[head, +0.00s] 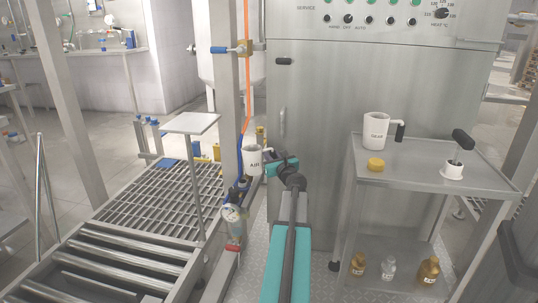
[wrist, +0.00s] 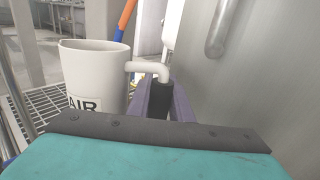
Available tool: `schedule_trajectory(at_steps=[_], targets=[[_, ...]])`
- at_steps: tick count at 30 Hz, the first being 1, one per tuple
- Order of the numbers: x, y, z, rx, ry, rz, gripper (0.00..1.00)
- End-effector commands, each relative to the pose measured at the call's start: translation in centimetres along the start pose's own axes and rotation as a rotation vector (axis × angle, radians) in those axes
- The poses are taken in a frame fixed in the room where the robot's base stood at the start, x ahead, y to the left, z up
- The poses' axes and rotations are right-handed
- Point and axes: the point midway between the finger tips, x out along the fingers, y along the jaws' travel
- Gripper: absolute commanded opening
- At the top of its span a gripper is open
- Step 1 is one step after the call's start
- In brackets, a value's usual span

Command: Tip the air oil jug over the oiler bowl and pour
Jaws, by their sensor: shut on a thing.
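The white air oil jug (head: 252,162), labelled AIR, is held up in front of the post, roughly upright. It also shows in the wrist view (wrist: 92,75), where its inside and any oil are hidden. My gripper (head: 270,166) is to the right of the jug. In the wrist view, its purple fingers (wrist: 160,106) are shut around the dark grip of the jug's handle. The oiler bowl (head: 232,217) appears to be the clear bowl low on the post, below and a little left of the jug, apart from it. Its opening is hard to make out.
A steel cabinet (head: 330,95) stands close behind my arm. A cart (head: 425,178) at right bears a white GEAR jug (head: 376,130), a yellow cap (head: 376,164) and a white pot (head: 453,172). An orange hose (head: 247,60) runs down the post. A small stand (head: 190,123) is left.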

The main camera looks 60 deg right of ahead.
Motion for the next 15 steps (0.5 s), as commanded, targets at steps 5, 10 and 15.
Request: schedule_trajectory(at_steps=[5,10,15], targets=[[-0.07,-0.4,0.02,-0.088,0.017,-0.001,0.0],[-0.12,-0.62,0.03,-0.149,0.029,0.0,0.0],[-0.13,-0.64,0.06,-0.159,0.031,0.0,0.0]])
